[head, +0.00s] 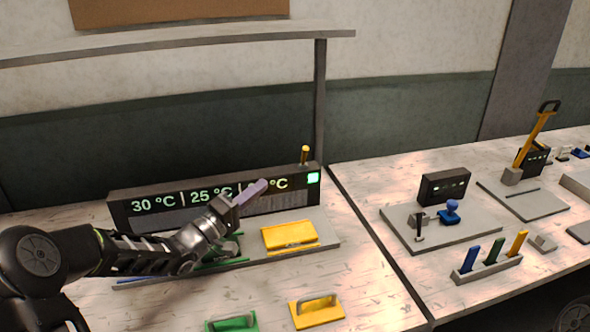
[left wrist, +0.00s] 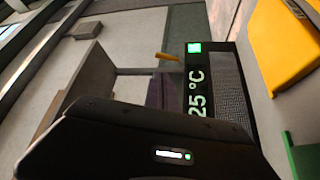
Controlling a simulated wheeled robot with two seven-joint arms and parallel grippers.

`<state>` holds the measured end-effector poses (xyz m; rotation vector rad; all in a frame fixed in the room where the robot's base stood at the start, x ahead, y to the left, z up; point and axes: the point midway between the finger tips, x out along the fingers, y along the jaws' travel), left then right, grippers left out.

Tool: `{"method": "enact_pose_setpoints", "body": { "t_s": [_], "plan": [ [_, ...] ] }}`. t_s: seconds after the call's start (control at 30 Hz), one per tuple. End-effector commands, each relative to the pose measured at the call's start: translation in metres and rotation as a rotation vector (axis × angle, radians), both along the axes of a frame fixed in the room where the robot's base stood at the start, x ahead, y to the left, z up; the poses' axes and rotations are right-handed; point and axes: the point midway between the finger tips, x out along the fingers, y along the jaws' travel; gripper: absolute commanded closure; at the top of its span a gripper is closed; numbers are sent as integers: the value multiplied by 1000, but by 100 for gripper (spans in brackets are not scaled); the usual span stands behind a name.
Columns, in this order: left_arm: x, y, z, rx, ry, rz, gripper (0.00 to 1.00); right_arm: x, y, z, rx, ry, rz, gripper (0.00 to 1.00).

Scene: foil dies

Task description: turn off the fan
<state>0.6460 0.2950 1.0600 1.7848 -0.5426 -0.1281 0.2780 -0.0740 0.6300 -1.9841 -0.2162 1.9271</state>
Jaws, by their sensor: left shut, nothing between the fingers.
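A long dark display panel (head: 160,208) stands on the left table and reads 30 °C, 25 °C and a third value partly hidden by my gripper. An orange lever (head: 304,155) sticks up from its top near the right end, above a lit green square (head: 313,178). The lever (left wrist: 167,57) and green square (left wrist: 194,47) also show in the left wrist view. My left gripper (head: 262,187), with pale purple fingers, is shut and empty in front of the panel, left of and below the lever. I cannot make out a fan. My right gripper is not in view.
A yellow block (head: 290,236) lies on the grey base before the panel. Yellow (head: 317,309) and green (head: 232,323) handled pieces lie at the front. The right table holds a blue-knobbed joystick unit (head: 450,211), colored levers (head: 492,257) and a tall yellow lever (head: 535,138).

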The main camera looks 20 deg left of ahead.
Motion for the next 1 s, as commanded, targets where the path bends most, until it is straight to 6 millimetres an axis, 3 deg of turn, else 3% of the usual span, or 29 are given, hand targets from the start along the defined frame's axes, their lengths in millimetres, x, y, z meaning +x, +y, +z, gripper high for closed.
{"method": "enact_pose_setpoints", "body": {
  "t_s": [0.57, 0.77, 1.0],
  "plan": [
    [7, -3, 0, -2, -1, -1, 100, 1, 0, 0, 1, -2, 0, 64],
    [29, -14, 6, -2, -1, -2, 100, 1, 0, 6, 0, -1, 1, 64],
    [71, -36, 16, -3, -1, -2, 100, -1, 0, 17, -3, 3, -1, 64]
  ]
}}
